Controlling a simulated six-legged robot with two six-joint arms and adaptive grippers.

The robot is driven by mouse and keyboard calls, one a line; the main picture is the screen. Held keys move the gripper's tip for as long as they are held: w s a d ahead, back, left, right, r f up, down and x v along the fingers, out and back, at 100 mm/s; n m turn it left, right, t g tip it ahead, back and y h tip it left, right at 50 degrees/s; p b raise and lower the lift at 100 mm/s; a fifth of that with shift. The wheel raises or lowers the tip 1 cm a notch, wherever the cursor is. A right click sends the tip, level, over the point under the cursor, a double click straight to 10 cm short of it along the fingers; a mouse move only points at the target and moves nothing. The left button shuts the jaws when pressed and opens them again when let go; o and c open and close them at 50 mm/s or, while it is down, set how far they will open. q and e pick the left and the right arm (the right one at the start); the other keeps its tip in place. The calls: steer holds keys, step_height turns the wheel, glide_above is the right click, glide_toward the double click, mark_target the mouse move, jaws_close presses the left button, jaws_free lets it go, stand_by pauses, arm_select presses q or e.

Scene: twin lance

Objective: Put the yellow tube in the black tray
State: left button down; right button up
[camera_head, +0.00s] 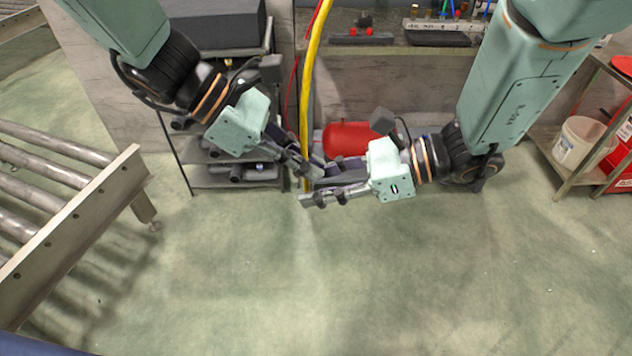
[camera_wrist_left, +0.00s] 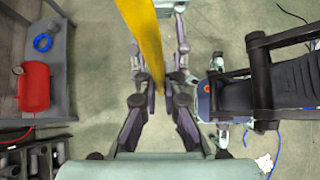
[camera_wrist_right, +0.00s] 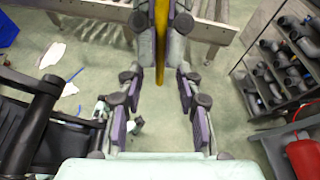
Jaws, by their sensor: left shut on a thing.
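The yellow tube (camera_head: 313,70) hangs upright in the middle of the head view, and its upper end is out of frame. My left gripper (camera_head: 309,172) is shut on its lower part; the tube also shows between that gripper's fingers in the left wrist view (camera_wrist_left: 148,40). My right gripper (camera_head: 312,192) is close by with its fingers apart on either side of the tube, as the right wrist view shows (camera_wrist_right: 160,76).
A red cylinder (camera_head: 348,139) lies behind my right gripper. A shelf of dark pipe fittings (camera_head: 238,172) stands behind my left gripper. A roller conveyor (camera_head: 75,225) is at the left, a white bucket (camera_head: 578,141) at the right. The front floor is clear.

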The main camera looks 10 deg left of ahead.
steer(key=shift+a+f, duration=0.1)
steer(key=shift+a, duration=0.15)
arm_select(q)
steer(key=shift+d, duration=0.1)
arm_select(e)
jaws_close()
arm_select(q)
steer(key=c, duration=1.4)
jaws_free()
